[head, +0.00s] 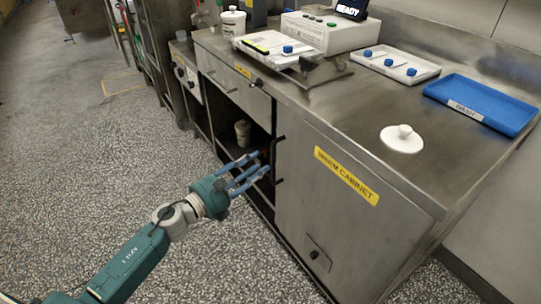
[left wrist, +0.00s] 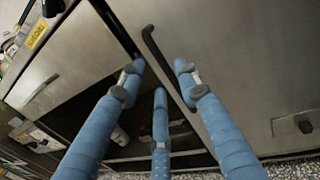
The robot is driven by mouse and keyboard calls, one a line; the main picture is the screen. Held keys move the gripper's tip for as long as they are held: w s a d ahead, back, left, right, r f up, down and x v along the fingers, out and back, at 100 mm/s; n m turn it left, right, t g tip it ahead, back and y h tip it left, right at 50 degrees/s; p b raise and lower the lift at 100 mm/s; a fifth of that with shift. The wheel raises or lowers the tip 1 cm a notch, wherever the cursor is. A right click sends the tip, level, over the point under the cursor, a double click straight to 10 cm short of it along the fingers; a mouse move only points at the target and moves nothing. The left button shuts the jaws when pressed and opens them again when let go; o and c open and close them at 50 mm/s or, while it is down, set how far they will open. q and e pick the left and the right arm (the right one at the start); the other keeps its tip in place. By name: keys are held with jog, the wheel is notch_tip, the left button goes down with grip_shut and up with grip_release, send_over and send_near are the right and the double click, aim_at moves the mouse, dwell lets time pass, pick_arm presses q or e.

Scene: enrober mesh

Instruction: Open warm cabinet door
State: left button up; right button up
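The warm cabinet door (head: 335,215) is a large steel front panel with a yellow label (head: 346,176), and it looks shut. Its black bar handle (head: 278,160) stands at the door's left edge. In the left wrist view the handle (left wrist: 155,55) runs diagonally between the fingertips, with the door (left wrist: 255,70) to the right. My left gripper (head: 256,166) has blue fingers spread open in front of the handle. In the left wrist view the gripper (left wrist: 160,76) looks empty; I cannot tell whether any finger touches the handle. My right gripper is not in view.
Left of the door is an open dark compartment holding a pale cup (head: 243,132), under a drawer (head: 232,80). The steel counter above carries a white lid (head: 402,139), a blue tray (head: 482,104) and a white tray (head: 395,65). The speckled floor (head: 90,150) at left is clear.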

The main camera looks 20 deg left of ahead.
pick_arm(q)
jog(key=x, duration=0.7)
jog(key=shift+w, duration=0.25)
jog(key=shift+f, duration=0.1)
grip_shut()
